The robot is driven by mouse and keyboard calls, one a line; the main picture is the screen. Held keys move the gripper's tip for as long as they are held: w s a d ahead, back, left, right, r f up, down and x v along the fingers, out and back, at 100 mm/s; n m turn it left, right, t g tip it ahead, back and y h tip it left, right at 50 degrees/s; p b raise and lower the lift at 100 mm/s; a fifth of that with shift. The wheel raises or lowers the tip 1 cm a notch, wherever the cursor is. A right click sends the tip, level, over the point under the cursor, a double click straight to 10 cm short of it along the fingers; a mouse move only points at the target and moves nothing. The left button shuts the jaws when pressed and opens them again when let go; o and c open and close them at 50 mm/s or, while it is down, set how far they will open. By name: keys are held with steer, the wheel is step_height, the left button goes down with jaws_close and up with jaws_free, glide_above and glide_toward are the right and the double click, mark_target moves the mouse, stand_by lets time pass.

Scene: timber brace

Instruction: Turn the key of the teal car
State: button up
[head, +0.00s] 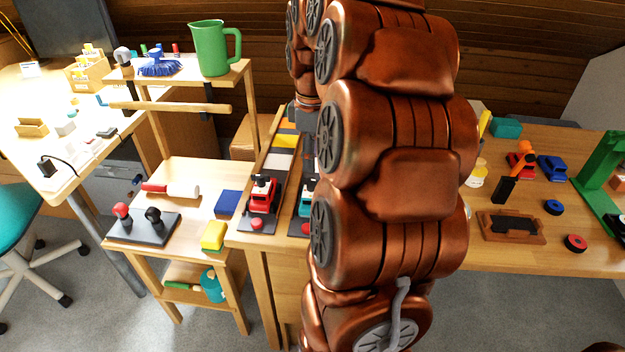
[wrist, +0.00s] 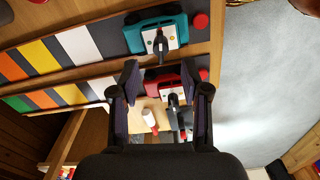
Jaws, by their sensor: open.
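The teal car (wrist: 135,39) lies on its dark lane in the upper part of the wrist view, with a white plate and a dark key (wrist: 160,46) standing up from it. In the head view only a sliver of the teal car (head: 306,197) shows beside my arm. My gripper (wrist: 166,80) is open and empty, its two fingers spread. In the wrist picture the fingertips appear below the teal car's key, over the red car (wrist: 190,75) and its lane. I cannot tell their height above the cars. In the head view my arm hides most of the gripper.
The red car (head: 264,195) stands on the neighbouring lane, with a red button (head: 257,224) near its end. Coloured stripes run along both lanes. A low side table with a yellow sponge (head: 213,235) and a dark lever base (head: 145,228) stands to the left.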

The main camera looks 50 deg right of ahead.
mark_target(312, 179)
steer(key=shift+f, duration=3.6)
jaws_close()
